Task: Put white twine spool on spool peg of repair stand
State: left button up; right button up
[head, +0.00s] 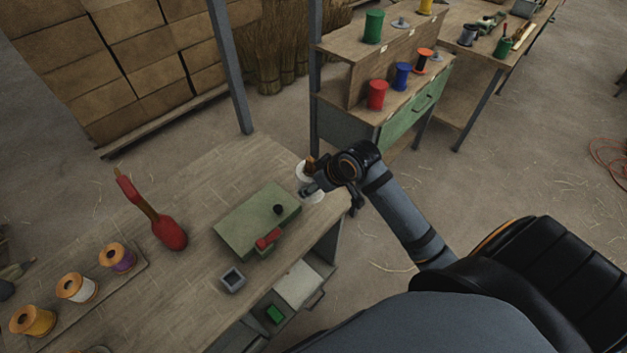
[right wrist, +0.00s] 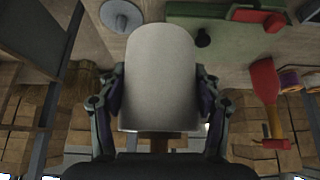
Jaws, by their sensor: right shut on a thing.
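My right gripper (head: 308,188) is shut on the white twine spool (head: 302,172) above the right end of the workbench. In the right wrist view the white spool (right wrist: 160,75) fills the middle between the two fingers (right wrist: 160,100). A grey disc with a short upright peg (right wrist: 121,16) shows beyond the spool, apart from it in the picture. In the head view I cannot clearly make out this peg near the gripper. The green repair stand block (head: 255,222) with a black knob and red clamp (head: 268,239) lies left of the gripper. My left gripper is not in view.
A red brush (head: 168,232) lies on the workbench (head: 190,185). A spool rack (head: 132,276) at the left holds orange, white and purple spools. A small grey square cup (head: 232,280) is near the front edge. Shelves with coloured spools (head: 377,95) stand behind.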

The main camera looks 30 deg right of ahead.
jog(key=w+d+f, duration=0.1)
jog(key=w+f, duration=0.1)
jog(key=w, duration=0.1)
jog(key=w+d+f+p, duration=0.1)
jog(key=w+d+f, duration=0.1)
jog(key=w+f, duration=0.1)
jog(key=w+d+f, duration=0.2)
jog(key=w+f, duration=0.1)
jog(key=shift+w+f+p, duration=0.1)
jog(key=shift+w+p, duration=0.15)
jog(key=shift+p, duration=0.05)
jog(key=shift+w+d+f, duration=0.1)
jog(key=shift+d+f, duration=0.05)
jog(key=shift+f, duration=0.15)
notch_tip(320, 180, down, 2)
jog(key=shift+f+p, duration=0.2)
jog(key=shift+p, duration=0.45)
jog(key=shift+f, duration=0.2)
jog(key=shift+f, duration=0.1)
jog(key=o, duration=1.4)
jog(key=shift+c, duration=0.2)
